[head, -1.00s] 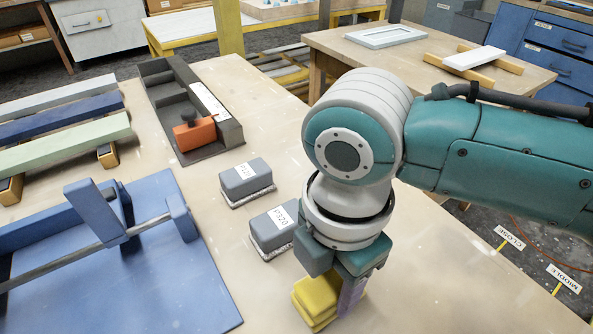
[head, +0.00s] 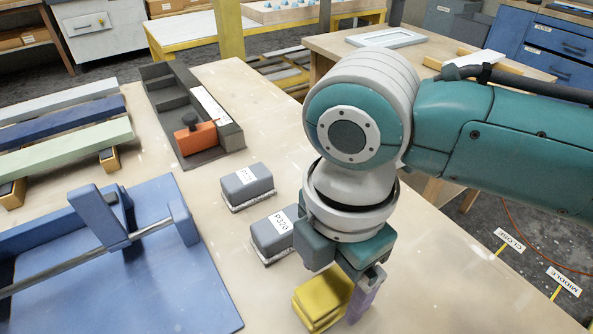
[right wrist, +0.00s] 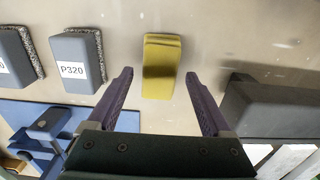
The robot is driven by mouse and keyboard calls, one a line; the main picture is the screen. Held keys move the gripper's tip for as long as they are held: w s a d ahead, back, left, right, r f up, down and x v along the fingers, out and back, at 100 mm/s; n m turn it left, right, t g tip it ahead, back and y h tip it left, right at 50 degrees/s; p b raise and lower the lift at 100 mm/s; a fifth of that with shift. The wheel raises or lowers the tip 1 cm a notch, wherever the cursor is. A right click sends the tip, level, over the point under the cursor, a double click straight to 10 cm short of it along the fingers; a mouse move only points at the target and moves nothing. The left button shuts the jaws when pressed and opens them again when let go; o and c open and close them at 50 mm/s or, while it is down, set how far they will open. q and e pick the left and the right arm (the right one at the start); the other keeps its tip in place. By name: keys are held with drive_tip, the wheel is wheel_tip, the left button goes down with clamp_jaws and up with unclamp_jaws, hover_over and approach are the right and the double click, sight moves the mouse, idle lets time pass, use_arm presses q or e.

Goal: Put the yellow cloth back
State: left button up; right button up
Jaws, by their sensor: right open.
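The yellow cloth (head: 322,301) is a folded, layered block lying on the bench top, near the front of the head view. In the right wrist view the cloth (right wrist: 162,55) lies just beyond and between the fingertips, with a dark shadow band across it. My right gripper (head: 343,285) is above and beside the cloth. It is open and empty, its two purple fingers (right wrist: 160,77) spread wider than the cloth. In the head view only one finger shows clearly. My left gripper is not in view.
Two grey sanding blocks, one labelled P320 (head: 272,234) and another (head: 246,182), sit left of the cloth. A dark tray (head: 219,150) holds an orange tool (head: 196,139). A blue jig (head: 150,275) fills the front left.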

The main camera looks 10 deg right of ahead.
sight(331, 286)
wheel_tip(331, 286, up, 9)
drive_tip(key=p, duration=0.2)
drive_tip(key=s+a+m+t+y, duration=0.25)
drive_tip(key=s+m, duration=0.35)
drive_tip(key=m, duration=0.3)
drive_tip(key=s+d+m, duration=0.1)
drive_tip(key=m, duration=0.1)
drive_tip(key=d+f+m, duration=0.1)
drive_tip(key=d+m, duration=0.1)
drive_tip(key=s+d+m, duration=0.1)
drive_tip(key=d+m, duration=0.1)
drive_tip(key=shift+s+f+t, duration=0.2)
drive_tip(key=shift+s+t, duration=0.15)
drive_tip(key=s+d+m+h, duration=0.2)
drive_tip(key=s+d+m, duration=0.1)
drive_tip(key=d+m, duration=0.2)
drive_tip(key=shift+s+d, duration=0.25)
drive_tip(key=shift+d, duration=0.7)
drive_tip(key=shift+r, duration=0.1)
